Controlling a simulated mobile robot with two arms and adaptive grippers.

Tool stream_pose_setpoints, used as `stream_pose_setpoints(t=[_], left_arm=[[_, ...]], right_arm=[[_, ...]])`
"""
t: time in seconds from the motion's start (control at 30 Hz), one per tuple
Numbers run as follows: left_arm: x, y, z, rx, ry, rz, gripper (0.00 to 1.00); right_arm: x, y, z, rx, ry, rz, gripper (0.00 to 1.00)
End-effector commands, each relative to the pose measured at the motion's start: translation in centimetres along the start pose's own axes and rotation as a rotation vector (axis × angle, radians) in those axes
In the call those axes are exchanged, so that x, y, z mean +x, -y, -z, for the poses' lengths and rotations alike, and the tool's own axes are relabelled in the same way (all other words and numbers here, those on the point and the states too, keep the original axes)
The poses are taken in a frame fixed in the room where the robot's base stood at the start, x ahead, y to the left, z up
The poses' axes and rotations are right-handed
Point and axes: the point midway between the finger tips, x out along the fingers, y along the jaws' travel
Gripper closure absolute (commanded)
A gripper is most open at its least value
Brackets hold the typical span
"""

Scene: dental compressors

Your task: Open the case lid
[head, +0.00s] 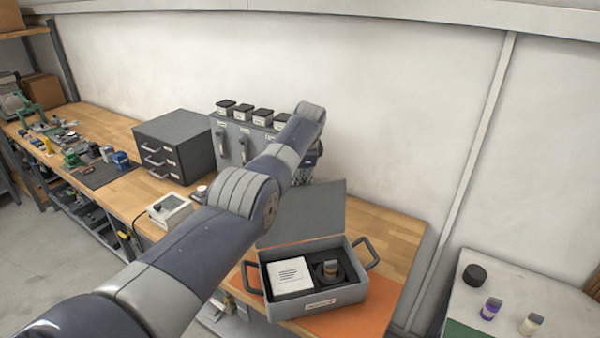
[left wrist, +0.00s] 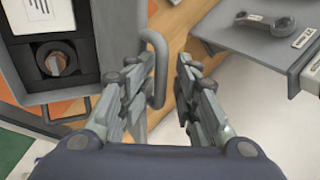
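The grey case (head: 320,309) sits on an orange mat on the bench. Its lid (head: 305,212) stands raised at the back, so the inside shows. The case holds a white card (head: 290,275) and a round part (head: 330,269) in black foam. The left wrist view also shows the card (left wrist: 48,14) and round part (left wrist: 58,62). My left arm reaches over the bench. Its gripper (head: 312,160) is mostly hidden behind the arm, beyond the lid. In the left wrist view my left gripper (left wrist: 163,68) is open and empty, beside a case handle (left wrist: 157,75); contact is unclear. My right gripper is out of view.
A white device (head: 170,210) sits left of the case. A white table (head: 500,300) with small containers stands at the right.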

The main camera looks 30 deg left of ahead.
Motion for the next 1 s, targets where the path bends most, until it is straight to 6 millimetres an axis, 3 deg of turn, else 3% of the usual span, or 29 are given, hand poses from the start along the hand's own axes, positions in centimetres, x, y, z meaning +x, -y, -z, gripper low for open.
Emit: stream_pose_setpoints(t=[0.4,0.8,1.0], left_arm=[[-2.7,0.0,0.1,0.0,-0.005,0.003,0.7],[-10.2,0.0,-0.1,0.0,-0.004,0.003,0.7],[-11.9,-0.1,-0.2,0.0,-0.002,0.001,0.7]], right_arm=[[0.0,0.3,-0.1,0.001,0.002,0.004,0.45],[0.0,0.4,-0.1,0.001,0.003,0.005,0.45],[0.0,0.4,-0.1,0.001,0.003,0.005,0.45]])
